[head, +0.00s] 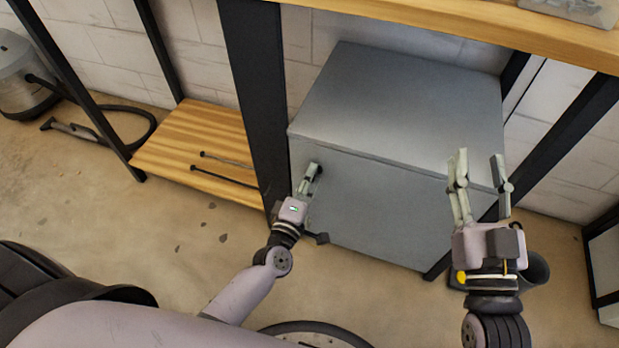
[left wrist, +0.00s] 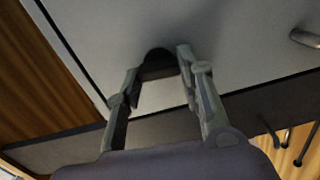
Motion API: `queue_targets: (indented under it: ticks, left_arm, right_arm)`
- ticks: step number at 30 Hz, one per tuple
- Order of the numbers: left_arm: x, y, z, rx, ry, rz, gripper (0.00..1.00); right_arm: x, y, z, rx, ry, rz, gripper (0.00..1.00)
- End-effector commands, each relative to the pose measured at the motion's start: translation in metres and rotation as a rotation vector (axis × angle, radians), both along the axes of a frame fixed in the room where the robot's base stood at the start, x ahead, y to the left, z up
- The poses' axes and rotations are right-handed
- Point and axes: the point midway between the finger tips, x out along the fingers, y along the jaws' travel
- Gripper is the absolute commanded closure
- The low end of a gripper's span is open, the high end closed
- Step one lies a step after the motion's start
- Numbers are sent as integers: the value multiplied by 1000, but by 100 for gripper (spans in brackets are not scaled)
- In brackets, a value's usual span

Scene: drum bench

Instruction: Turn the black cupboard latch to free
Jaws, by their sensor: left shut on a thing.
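The grey metal cupboard (head: 375,200) stands under the wooden bench top. Its black latch (left wrist: 157,58) is a dark rounded piece on the front face, between my left fingertips in the left wrist view. My left gripper (head: 312,170) is at the upper left of the cupboard front, shut on the latch, which it mostly hides in the head view. The left gripper (left wrist: 158,75) also shows in the left wrist view, a finger on either side of the latch. My right gripper (head: 480,165) is open and empty in front of the cupboard's right side.
A black bench post (head: 257,90) stands just left of the cupboard. A low wooden shelf (head: 190,140) with thin dark rods is further left. A metal handle (left wrist: 305,38) shows in the left wrist view. A vacuum cleaner (head: 25,75) stands far left.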

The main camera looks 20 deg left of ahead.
Motion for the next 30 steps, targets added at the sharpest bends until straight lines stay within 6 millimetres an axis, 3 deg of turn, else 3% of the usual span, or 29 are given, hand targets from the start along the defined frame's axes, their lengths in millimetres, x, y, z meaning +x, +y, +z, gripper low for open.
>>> queue_targets:
  ticks: [18,19,27,30]
  left_arm:
    - [0,1,-1,-38,2,1,93]
    - [0,1,-1,-38,2,1,63]
    - [0,0,0,-38,2,0,45]
    - [0,0,0,-38,2,0,45]
  right_arm:
    - [1,1,6,6,-25,3,60]
    - [1,1,6,6,-25,3,60]
    - [0,1,3,6,-16,2,60]
    - [-1,1,1,5,-11,3,60]
